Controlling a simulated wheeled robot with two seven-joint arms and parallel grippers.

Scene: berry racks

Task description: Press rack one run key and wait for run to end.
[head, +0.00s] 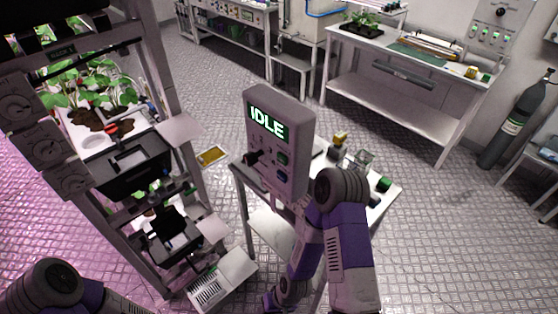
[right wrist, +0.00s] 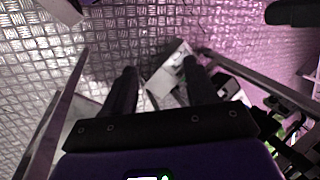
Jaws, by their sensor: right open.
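A grey control box (head: 280,140) stands upright on a small table in the middle of the head view. Its lit green display (head: 268,123) reads IDLE. Below the display are a dark lever or knob (head: 252,158), a green key (head: 282,158) and another key (head: 281,175); I cannot read which is the run key. The plant rack (head: 160,95) stands to the left of the box. My right gripper (right wrist: 160,68) is open and empty in the right wrist view, above the floor, apart from the box. My left gripper is out of view.
The small table (head: 270,230) holds several small jars, partly behind my right arm. A white vented unit (head: 222,280) sits on the floor by the rack; a yellow-topped tray (head: 212,156) lies behind it. A bench (head: 400,85) and gas cylinder (head: 520,120) stand farther back.

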